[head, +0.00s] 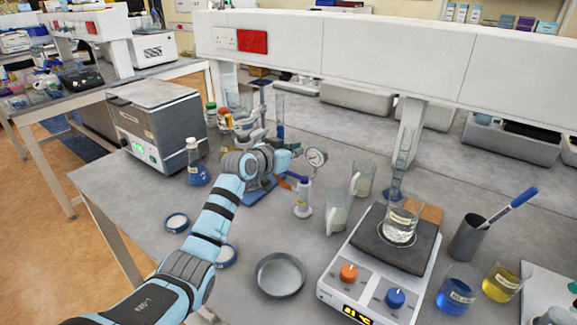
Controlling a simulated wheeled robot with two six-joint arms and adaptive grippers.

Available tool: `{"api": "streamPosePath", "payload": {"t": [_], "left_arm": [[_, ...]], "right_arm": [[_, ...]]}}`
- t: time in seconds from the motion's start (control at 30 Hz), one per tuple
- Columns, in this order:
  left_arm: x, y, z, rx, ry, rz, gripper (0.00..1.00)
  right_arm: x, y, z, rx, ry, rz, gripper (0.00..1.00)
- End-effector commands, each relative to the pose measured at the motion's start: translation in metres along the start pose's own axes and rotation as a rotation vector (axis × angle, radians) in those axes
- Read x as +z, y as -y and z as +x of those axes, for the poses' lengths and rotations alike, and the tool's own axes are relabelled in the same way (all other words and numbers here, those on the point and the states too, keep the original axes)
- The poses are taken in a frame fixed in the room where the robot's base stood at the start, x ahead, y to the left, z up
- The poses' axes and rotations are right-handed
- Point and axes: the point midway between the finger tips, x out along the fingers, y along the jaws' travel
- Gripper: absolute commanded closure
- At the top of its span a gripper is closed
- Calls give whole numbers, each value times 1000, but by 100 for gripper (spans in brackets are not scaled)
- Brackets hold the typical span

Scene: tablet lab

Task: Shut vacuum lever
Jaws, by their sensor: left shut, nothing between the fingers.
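The vacuum apparatus stands on the bench, with a round dial gauge (316,157) at its right. An orange-red piece (284,184) and a blue-purple piece (298,177) show just below the gauge, by a small white bottle (302,204). I cannot tell for sure which of them is the vacuum lever. My left gripper (284,158) is shut and empty, close to the left of the gauge and above the coloured pieces. Its wrist hides much of the apparatus. I cannot tell whether it touches anything. My right gripper is out of view.
A hotplate (340,262) with a beaker (401,222) stands to the right. Glass beakers (338,215) stand between it and the apparatus. A blue flask (196,165) and a grey-white instrument (158,118) are at the left. An open metal dish (280,275) lies in front.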

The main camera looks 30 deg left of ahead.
Motion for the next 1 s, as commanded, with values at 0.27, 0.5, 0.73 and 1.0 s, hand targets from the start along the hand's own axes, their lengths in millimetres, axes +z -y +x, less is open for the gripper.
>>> {"api": "streamPosePath", "payload": {"t": [0.27,0.5,0.73,1.0], "left_arm": [[28,0,-20,-1,1,1,100],[32,0,-23,-1,0,0,100],[32,-1,-23,-3,1,-1,100],[28,-9,-22,-51,2,-18,100]], "right_arm": [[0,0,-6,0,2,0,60],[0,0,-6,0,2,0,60],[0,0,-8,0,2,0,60],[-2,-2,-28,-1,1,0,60]]}}
